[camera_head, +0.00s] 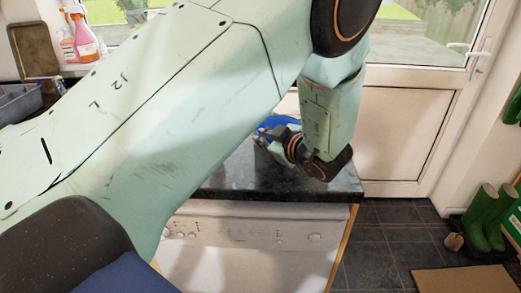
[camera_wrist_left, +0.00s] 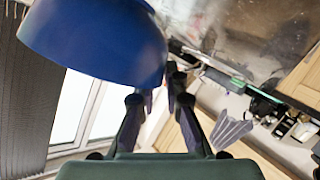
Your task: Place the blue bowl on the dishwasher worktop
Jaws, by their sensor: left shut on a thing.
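The blue bowl (camera_head: 281,121) shows in the head view as a small strip behind my left gripper, mostly hidden by my arm. It also fills the upper left of the left wrist view (camera_wrist_left: 95,38). My left gripper (camera_head: 264,137) is shut on the edge of the bowl; its fingers (camera_wrist_left: 167,88) meet at the bowl's right side. The dark granite dishwasher worktop (camera_head: 235,172) lies below the gripper, above the white dishwasher (camera_head: 250,240). I cannot tell whether the bowl touches the worktop. My right gripper is not in view.
A white door (camera_head: 405,130) stands behind the worktop. Spray bottles (camera_head: 82,38) and a grey rack (camera_head: 18,103) are at left. The visible front worktop is clear.

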